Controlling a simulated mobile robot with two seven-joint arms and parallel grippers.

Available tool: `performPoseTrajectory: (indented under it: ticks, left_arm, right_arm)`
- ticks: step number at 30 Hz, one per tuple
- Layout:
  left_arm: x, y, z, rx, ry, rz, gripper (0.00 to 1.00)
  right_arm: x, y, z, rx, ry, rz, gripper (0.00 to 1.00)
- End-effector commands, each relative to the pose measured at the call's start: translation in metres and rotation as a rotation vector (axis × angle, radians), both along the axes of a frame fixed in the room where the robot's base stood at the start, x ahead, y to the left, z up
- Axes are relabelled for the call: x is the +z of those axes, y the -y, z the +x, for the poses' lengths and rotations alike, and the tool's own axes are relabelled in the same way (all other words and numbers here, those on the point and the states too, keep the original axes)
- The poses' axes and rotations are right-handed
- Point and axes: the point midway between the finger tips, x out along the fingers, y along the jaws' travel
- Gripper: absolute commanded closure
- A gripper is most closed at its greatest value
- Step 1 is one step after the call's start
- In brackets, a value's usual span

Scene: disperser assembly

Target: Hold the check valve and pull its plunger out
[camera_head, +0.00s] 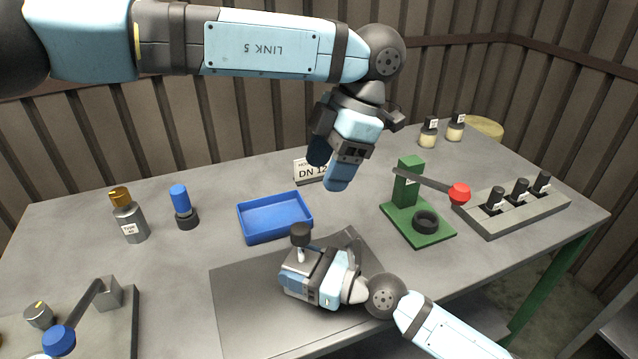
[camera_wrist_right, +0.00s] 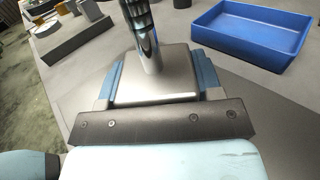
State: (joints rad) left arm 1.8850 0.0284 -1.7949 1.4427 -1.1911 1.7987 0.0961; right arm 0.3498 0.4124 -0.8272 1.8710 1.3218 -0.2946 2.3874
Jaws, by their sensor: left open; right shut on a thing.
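My right gripper (camera_head: 298,278) is low over the dark mat at the table's front. It is shut on a metal piece, the check valve (camera_head: 303,260), with a black knob (camera_head: 300,234) standing up from it. In the right wrist view, the valve's square metal body (camera_wrist_right: 155,82) sits between the blue fingers of my right gripper (camera_wrist_right: 160,76). A shiny stem (camera_wrist_right: 148,48) rises from it, cut off by the frame's top. My left gripper (camera_head: 328,166) is open and empty, pointing down above and apart from the knob. The valve's underside is hidden.
A blue tray (camera_head: 275,238) lies behind the mat (camera_head: 235,310). A green press (camera_head: 417,226) with a red-tipped lever stands to the right, beside a rack of black-topped parts (camera_head: 512,212). A grey bottle (camera_head: 130,222) and a blue-topped part (camera_head: 184,212) stand left.

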Motion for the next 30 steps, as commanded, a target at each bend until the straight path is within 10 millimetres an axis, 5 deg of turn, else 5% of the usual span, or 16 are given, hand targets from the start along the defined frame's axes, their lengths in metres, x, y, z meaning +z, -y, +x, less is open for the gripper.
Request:
performPoseTrajectory:
  ticks: [12, 13, 16, 25, 30]
  left_arm:
    - [0.002, 0.001, 0.0, 0.0, 0.0, 0.001, 0.4]
    - [0.002, 0.001, 0.0, 0.0, 0.0, 0.001, 0.4]
    - [0.002, 0.001, 0.0, 0.0, 0.0, 0.0, 0.4]
    - [0.002, 0.001, 0.0, 0.0, -0.001, 0.0, 0.4]
    - [0.002, 0.001, 0.0, 0.0, -0.001, 0.0, 0.4]
  right_arm:
    - [0.0, 0.0, 0.0, 0.0, 0.0, 0.0, 0.8]
    - [0.0, 0.0, 0.0, 0.0, 0.0, 0.0, 0.34]
    - [0.0, 0.0, 0.0, 0.0, 0.0, 0.0, 0.11]
    - [0.0, 0.001, -0.001, 0.0, 0.0, 0.0, 0.11]
    - [-0.001, 0.018, -0.009, -0.001, -0.002, -0.002, 0.11]
